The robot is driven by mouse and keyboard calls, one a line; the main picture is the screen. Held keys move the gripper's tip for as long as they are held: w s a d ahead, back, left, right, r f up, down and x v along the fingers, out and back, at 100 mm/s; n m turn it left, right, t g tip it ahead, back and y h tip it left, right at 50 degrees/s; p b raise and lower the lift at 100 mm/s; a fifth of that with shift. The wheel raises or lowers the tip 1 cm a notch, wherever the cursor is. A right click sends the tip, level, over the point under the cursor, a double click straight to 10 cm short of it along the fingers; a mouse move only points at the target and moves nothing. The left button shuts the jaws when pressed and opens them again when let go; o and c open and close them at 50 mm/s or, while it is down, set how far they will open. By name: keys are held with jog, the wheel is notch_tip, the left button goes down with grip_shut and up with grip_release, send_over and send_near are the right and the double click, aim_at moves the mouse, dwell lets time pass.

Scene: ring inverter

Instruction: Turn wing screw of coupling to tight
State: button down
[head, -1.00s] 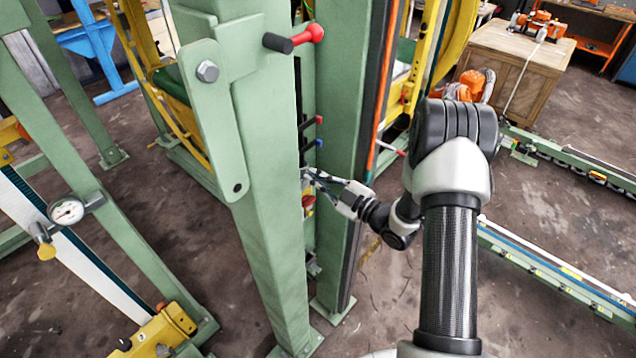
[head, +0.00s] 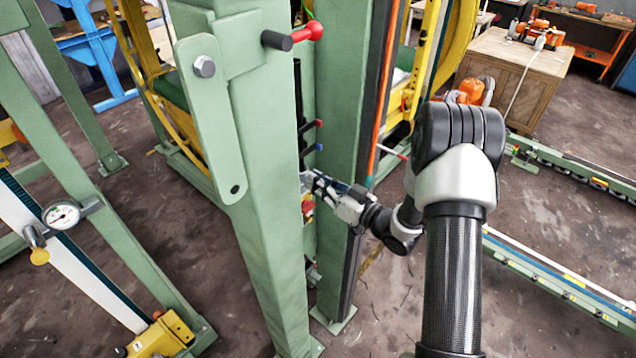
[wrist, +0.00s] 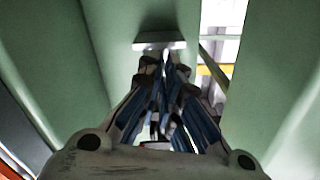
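My gripper (head: 312,181) reaches from the right into the gap between two green posts in the head view. In the wrist view its two fingers (wrist: 166,70) converge close together, just below a pale grey flat piece (wrist: 158,45) against green metal. This piece may be the wing screw of the coupling; I cannot tell for sure. Whether the fingertips touch it or pinch anything is not clear. In the head view, the front post and the fingers hide most of this spot.
The front green post (head: 255,180) and rear green post (head: 340,130) stand close on either side. A red-tipped lever (head: 318,123) and a blue-tipped lever (head: 318,147) stick out above the gripper. A red and yellow part (head: 307,207) sits just below it.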

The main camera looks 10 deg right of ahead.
jog(key=shift+m+p, duration=1.65)
jog(key=shift+m, duration=5.55)
jog(key=c, duration=1.8)
grip_release()
jog(key=v, duration=1.2)
